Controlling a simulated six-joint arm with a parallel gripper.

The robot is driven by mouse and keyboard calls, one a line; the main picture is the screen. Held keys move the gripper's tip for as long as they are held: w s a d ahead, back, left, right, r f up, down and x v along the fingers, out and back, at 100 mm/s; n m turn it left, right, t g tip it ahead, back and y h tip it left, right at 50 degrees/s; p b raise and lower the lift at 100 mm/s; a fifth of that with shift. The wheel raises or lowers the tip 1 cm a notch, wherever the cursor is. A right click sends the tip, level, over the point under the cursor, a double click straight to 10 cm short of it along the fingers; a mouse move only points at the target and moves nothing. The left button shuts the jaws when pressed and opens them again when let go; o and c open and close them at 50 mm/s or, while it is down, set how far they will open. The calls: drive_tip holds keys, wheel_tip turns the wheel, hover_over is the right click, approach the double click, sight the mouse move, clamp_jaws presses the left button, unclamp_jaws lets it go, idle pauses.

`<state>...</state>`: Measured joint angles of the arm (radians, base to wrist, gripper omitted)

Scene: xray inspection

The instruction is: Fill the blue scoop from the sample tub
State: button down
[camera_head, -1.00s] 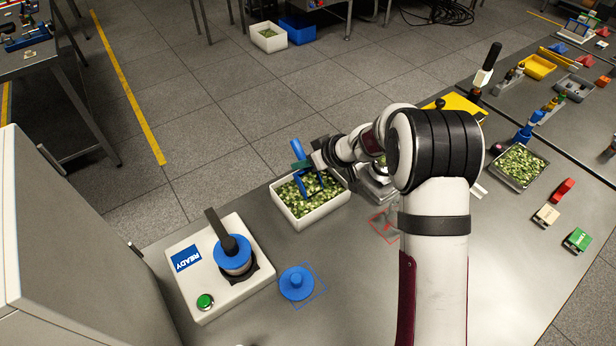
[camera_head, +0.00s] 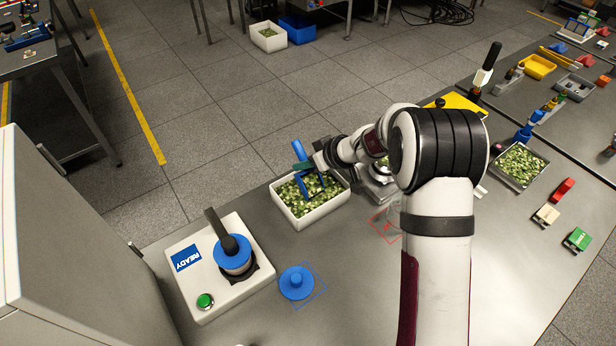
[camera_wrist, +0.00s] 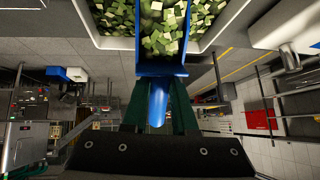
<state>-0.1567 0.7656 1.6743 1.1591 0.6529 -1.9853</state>
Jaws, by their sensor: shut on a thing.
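The white sample tub (camera_head: 281,207) stands on the bench, filled with green and pale cubes. The blue scoop (camera_head: 299,150) is in my gripper (camera_head: 312,164), its handle rising at a tilt and its pan over or in the tub's contents. In the wrist view my gripper (camera_wrist: 158,115) is shut on the scoop's blue handle (camera_wrist: 158,103). The scoop's pan opens toward the tub (camera_wrist: 92,25), and green cubes show within and beyond its side walls. I cannot tell how many cubes lie in the pan rather than behind it.
A white machine (camera_head: 205,297) with a READY label, green button and black lever stands left of the tub. A blue knobbed lid (camera_head: 296,283) lies near it. A metal tray of green pieces (camera_head: 520,166) is at right.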

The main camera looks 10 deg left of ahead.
sight(302, 155)
wheel_tip(302, 155, up, 2)
drive_tip(key=shift+a+r+g+h, duration=0.1)
drive_tip(key=shift+a+g+h, duration=0.05)
drive_tip(key=shift+g+h, duration=0.5)
wheel_tip(302, 155, up, 2)
drive_tip(key=shift+r+g+h, duration=0.15)
drive_tip(key=shift+g+h, duration=0.7)
drive_tip(key=shift+r, duration=2.2)
